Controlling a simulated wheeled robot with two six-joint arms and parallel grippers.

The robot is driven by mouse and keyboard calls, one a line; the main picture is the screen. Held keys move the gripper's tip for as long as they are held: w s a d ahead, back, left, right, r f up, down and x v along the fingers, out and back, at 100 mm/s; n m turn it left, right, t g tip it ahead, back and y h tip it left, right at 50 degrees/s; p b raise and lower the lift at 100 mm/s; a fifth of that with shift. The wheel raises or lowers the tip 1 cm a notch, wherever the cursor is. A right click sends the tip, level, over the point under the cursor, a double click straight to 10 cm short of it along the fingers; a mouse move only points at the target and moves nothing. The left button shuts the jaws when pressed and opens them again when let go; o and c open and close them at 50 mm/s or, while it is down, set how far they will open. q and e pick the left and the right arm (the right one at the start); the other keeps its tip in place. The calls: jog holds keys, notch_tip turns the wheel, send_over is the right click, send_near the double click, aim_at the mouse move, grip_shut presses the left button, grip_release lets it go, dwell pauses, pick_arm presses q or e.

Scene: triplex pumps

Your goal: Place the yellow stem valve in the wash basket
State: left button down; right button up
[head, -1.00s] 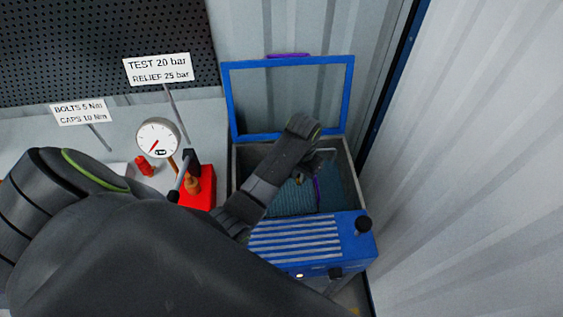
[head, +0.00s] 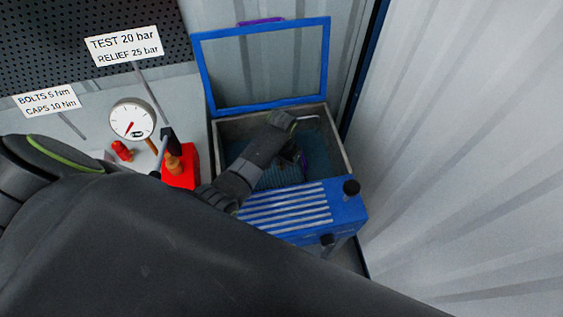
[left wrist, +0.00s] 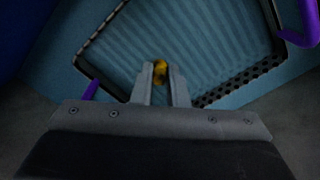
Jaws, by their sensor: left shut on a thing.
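The yellow stem valve (left wrist: 161,68) shows as a small yellow piece between the fingertips of my left gripper (left wrist: 160,74) in the left wrist view. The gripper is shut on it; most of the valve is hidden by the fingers. Below is the wash basket (left wrist: 236,84), with a ribbed floor, a dark perforated rim and purple handles. The valve appears over the basket's interior; the height between them is hard to tell. In the head view the basket (head: 280,178) sits in the open washer tank, partly covered by my left arm. My right gripper is not in view.
The blue washer (head: 290,208) has its framed lid (head: 265,108) raised behind the tank. To its left stand a red hand pump (head: 181,168) and a round gauge (head: 132,119). A corrugated wall (head: 450,140) is close on the right.

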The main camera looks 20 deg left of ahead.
pick_arm(q)
jog(key=shift+f, duration=0.45)
jog(key=shift+f, duration=0.2)
jog(key=c, duration=1.4)
grip_release()
jog(key=shift+c, duration=0.2)
jog(key=shift+r, duration=0.1)
jog(key=shift+r, duration=0.15)
notch_tip(320, 180, up, 12)
jog(key=shift+s, duration=0.1)
